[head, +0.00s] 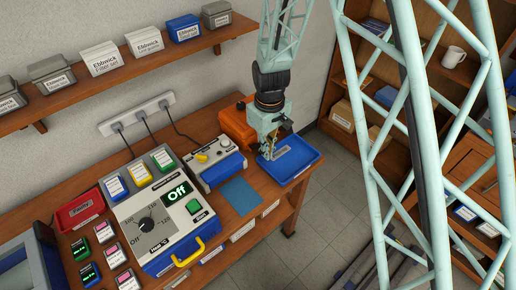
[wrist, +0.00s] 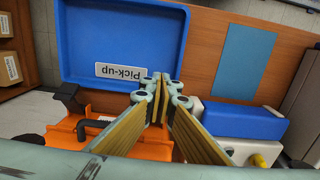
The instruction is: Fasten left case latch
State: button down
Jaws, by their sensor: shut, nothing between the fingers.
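The orange case (head: 235,124) stands at the back right of the bench, beside the tray and partly hidden by my gripper in the head view. In the wrist view the case (wrist: 66,138) lies at the lower left, with a black handle (wrist: 95,123) on its side. A black latch-like part (wrist: 66,97) sticks out at its left corner; I cannot tell whether it is fastened. My gripper's fingers (wrist: 161,82) are shut and empty, above the edge between case and tray. In the head view my gripper (head: 270,155) points down over the tray's left side.
The blue Pick-up tray (head: 303,153) sits at the bench's right end. Left of it are a blue mat (head: 240,194), a small blue and white device (head: 217,166) and a large tester (head: 163,225). A shelf of boxes (head: 105,60) runs along the wall.

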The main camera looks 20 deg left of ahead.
aim_at(267, 163)
jog(key=shift+f+b, duration=1.3)
jog(key=shift+f, duration=0.7)
